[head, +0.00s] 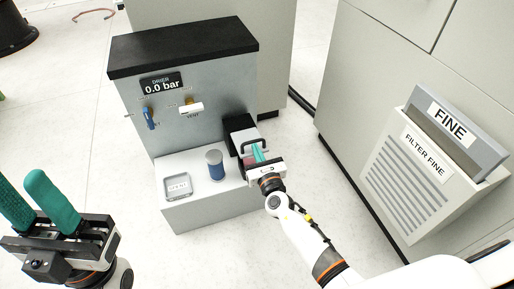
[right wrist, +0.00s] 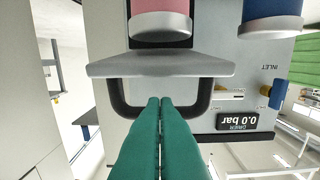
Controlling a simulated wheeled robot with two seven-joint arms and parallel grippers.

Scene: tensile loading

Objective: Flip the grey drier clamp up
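The grey drier clamp (right wrist: 160,66) shows in the right wrist view as a flat grey plate with a dark U-shaped handle (right wrist: 203,103). A pink cylinder with a grey end (right wrist: 160,25) is beside the plate. My right gripper (right wrist: 160,98) has its teal fingers together, their tips overlapping the handle's bar; I cannot tell whether they touch it. In the head view my right gripper (head: 259,154) is at the black housing (head: 238,127) on the drier's front, and it hides much of the clamp. My left gripper (head: 28,192) is open and empty at the lower left.
The drier cabinet (head: 190,115) carries a 0.0 bar display (head: 162,84), a blue valve handle (head: 149,118) and a vent valve (head: 191,108). A blue canister (head: 215,168) and a square tray (head: 177,199) are on its ledge. A filter bin (head: 412,180) stands at the right.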

